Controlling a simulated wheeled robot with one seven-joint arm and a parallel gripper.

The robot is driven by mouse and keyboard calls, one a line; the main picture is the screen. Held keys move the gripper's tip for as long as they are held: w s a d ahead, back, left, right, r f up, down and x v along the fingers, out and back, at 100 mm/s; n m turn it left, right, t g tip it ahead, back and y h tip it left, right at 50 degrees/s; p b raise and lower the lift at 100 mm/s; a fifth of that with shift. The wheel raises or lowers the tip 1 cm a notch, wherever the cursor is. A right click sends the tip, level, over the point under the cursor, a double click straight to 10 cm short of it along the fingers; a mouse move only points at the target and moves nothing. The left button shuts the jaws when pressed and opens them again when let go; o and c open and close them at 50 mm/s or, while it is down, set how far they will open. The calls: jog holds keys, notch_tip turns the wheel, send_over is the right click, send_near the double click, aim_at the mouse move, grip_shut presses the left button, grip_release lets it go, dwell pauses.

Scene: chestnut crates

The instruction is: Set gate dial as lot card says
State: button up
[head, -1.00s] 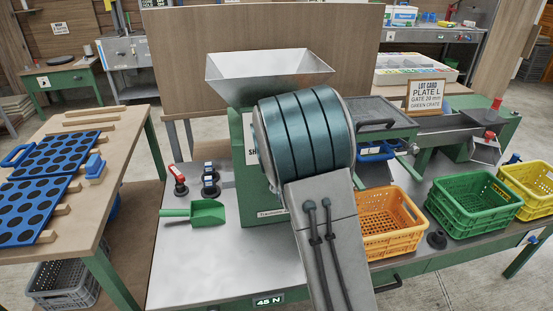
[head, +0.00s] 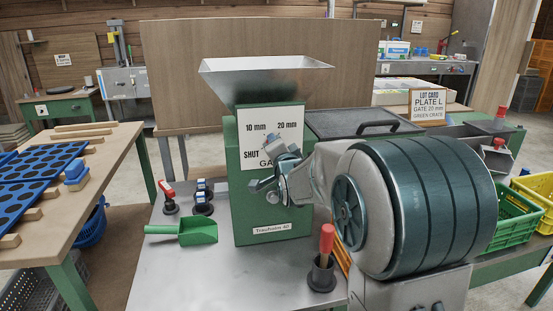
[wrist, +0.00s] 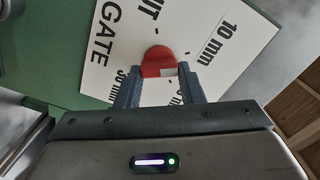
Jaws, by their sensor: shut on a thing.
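The gate dial's white plate (head: 262,138) is on the front of the green machine, marked SHUT, 10 mm and 20 mm. The wrist view shows the plate (wrist: 205,42) tilted, with SHUT, 10 mm, 30 mm and GATE legible. My gripper (wrist: 158,84) is shut on the red dial knob (wrist: 157,58), one finger on each side. A white patch shows on the knob; I cannot tell which mark it points at. In the head view my gripper (head: 268,170) hides part of the plate. The lot card (head: 430,103) reads PLATE L, GATE 20 mm, GREEN CRATE.
A steel hopper (head: 265,78) tops the machine. The green crate (head: 515,218) is at the right, partly hidden by my arm.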

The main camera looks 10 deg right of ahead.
jog(key=shift+a+f+m+b, duration=0.15)
jog(key=shift+m+b, duration=0.95)
jog(key=shift+m, duration=1.15)
jog(key=shift+d+f+m+b, duration=0.15)
jog(key=shift+m+b, duration=1)
jog(key=shift+m, duration=1.15)
jog(key=shift+a+f+m+b, duration=0.15)
jog(key=shift+m+b, duration=0.95)
jog(key=shift+m, duration=1.15)
jog(key=o, duration=1)
jog(key=shift+s+r, duration=0.1)
